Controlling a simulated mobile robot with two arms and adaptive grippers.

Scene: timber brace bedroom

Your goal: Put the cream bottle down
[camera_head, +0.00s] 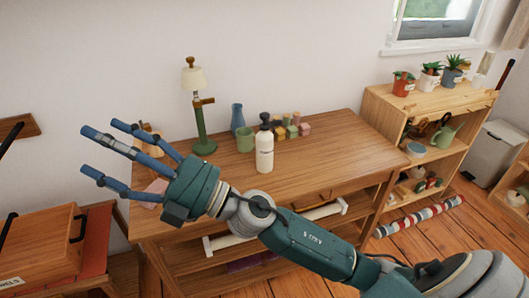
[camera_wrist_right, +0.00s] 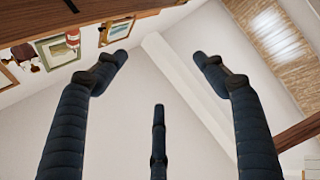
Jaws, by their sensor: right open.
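The cream bottle (camera_head: 264,150) with a black pump top stands upright on the wooden desk (camera_head: 330,146) in the head view. My right gripper (camera_head: 108,158) is open and empty, its dark blue fingers spread, to the left of the bottle and apart from it. In the right wrist view the open fingers (camera_wrist_right: 160,85) have nothing between them, and the bottle does not show there. My left gripper is in neither view.
A green lamp (camera_head: 199,125), a blue vase (camera_head: 238,118), a green cup (camera_head: 245,139) and several coloured blocks (camera_head: 291,127) stand near the bottle. A shelf (camera_head: 395,103) with potted plants stands at right. The desk's right part is clear.

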